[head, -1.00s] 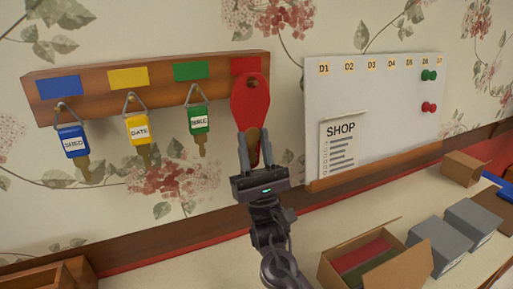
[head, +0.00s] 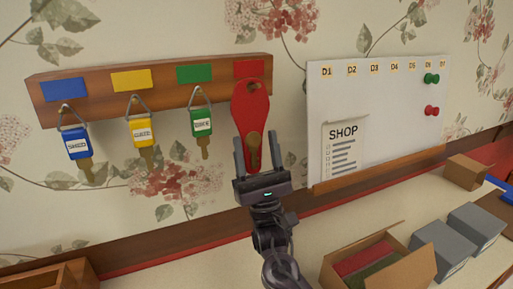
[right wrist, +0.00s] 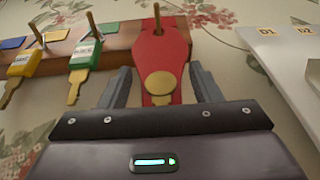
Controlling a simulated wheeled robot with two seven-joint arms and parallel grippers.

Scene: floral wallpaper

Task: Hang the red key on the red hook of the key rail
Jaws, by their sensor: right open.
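The red key (head: 250,107) has a large red tag with a brass key on it. It hangs at the red label (head: 249,69) on the wooden key rail (head: 220,88). In the right wrist view the hook's peg passes through the hole at the top of the red tag (right wrist: 160,52). My right gripper (head: 247,148) is open, its fingers on either side of the key's lower part, apart from it. It also shows in the right wrist view (right wrist: 159,88). My left gripper is not in view.
Blue (head: 76,140), yellow (head: 141,132) and green (head: 202,122) tagged keys hang on the rail to the left. A whiteboard (head: 390,130) is on the wall to the right. An open cardboard box (head: 405,262) and grey boxes (head: 440,250) stand on the surface below.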

